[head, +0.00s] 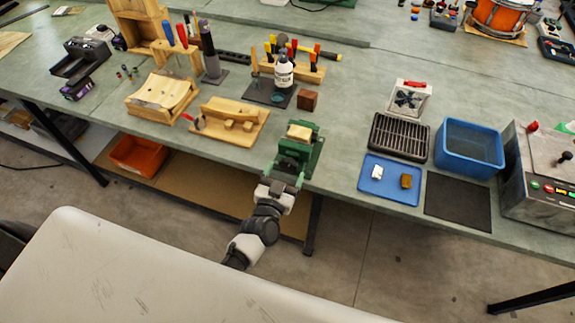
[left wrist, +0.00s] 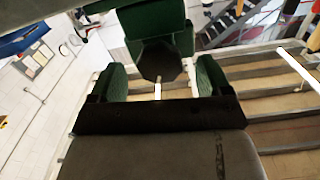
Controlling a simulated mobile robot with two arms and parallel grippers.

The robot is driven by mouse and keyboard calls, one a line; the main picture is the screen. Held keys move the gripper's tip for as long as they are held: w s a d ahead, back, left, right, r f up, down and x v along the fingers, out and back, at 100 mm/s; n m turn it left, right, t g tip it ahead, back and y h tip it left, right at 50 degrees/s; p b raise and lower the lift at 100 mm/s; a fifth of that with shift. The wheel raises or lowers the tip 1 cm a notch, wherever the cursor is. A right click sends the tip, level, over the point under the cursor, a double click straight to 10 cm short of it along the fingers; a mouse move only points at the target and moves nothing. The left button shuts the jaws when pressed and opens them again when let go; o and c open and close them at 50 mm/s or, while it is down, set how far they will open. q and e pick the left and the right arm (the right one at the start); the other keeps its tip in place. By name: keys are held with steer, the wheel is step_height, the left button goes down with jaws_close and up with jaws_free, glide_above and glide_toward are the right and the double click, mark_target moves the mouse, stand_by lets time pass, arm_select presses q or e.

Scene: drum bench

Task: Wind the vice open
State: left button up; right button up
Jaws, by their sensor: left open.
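The green vice (head: 298,152) is fixed at the front edge of the bench, with a pale wood block (head: 299,132) at its top between the jaws. My left gripper (head: 280,180) is just in front of the vice, below the bench top. In the left wrist view my left gripper (left wrist: 160,82) is open, its two green-padded fingers apart. The vice's green body (left wrist: 157,28) and dark round screw end (left wrist: 160,62) are ahead of the fingers. A thin bright bar (left wrist: 157,90) shows between the fingers; they do not appear to touch it. My right gripper is not in view.
A wooden jig (head: 236,121) lies left of the vice. A blue tray (head: 391,178), a dark rack (head: 399,137) and a blue bin (head: 468,148) are to the right. A brown block (head: 308,100) and a white bottle (head: 284,71) stand behind. The floor before the bench is partly clear.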

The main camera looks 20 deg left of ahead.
arm_select(q)
steer(key=shift+w, duration=1.15)
steer(key=c, duration=0.9)
